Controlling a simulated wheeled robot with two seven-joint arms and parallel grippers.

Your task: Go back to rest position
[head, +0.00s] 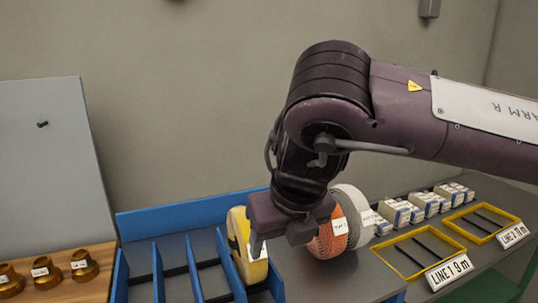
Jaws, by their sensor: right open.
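My right gripper (281,242) hangs from my right arm, which comes in from the right. Its jaws point down and are open, with a gap between the fingers. One finger overlaps the yellow roll (237,228) in the picture; I cannot tell whether they touch. The yellow roll has a white label and stands at the right end of the blue divided rack (152,222). To the right of the gripper stand an orange roll (325,243) and a grey-white roll (354,205), both labelled and partly hidden by the gripper and wrist. My left gripper is not in view.
Several brass-coloured fittings (83,266) stand on wood at the left, by a grey panel (48,165). Right are small boxes (396,214) and yellow frames, with signs LINE 1 (449,271) and LINE 2 (512,236). The grey top in front of the rolls is clear.

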